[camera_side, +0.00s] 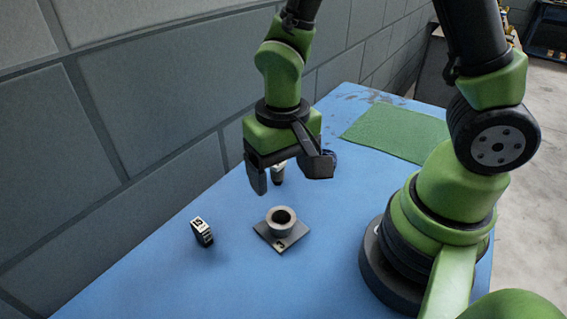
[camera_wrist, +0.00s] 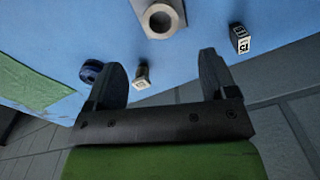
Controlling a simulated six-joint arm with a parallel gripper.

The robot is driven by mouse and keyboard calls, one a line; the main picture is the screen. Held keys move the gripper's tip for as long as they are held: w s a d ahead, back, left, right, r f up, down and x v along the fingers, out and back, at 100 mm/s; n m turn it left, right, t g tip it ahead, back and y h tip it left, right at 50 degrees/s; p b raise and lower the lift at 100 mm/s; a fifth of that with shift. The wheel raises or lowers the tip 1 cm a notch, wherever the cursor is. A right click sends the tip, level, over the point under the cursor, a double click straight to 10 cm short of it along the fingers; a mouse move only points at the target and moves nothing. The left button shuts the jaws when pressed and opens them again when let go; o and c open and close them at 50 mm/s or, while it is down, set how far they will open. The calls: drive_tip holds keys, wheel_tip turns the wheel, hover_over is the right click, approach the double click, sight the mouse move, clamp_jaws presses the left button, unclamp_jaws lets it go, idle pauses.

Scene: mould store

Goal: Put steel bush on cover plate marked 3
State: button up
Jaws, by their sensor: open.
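The steel bush (camera_side: 281,216), a grey ring with a dark bore, stands upright on the square grey cover plate (camera_side: 263,235). In the wrist view, the bush (camera_wrist: 160,19) and part of the plate (camera_wrist: 181,10) show at the top edge, and the mark is not seen. My gripper (camera_side: 288,181) is open and empty, above and behind the bush, apart from it. Its two spread fingers also show in the wrist view (camera_wrist: 162,61).
A dark block with a white numbered face (camera_side: 202,231) stands left of the plate. A small pale-and-dark piece (camera_side: 279,173) stands behind my gripper's fingers. A dark blue round thing (camera_wrist: 91,71) is near it. A green mat (camera_side: 395,132) lies at the back. A wall borders the left.

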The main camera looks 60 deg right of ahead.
drive_tip(key=s+d+r+t+y, duration=0.1)
drive_tip(key=s+r+t, duration=0.2)
drive_tip(key=r, duration=0.6)
drive_tip(key=s+d+r+t+y, duration=0.1)
drive_tip(key=s+r+t, duration=0.3)
drive_tip(key=r, duration=0.5)
drive_tip(key=shift+s+d+r, duration=0.2)
drive_tip(key=shift+s+d, duration=0.2)
drive_tip(key=shift+d, duration=0.3)
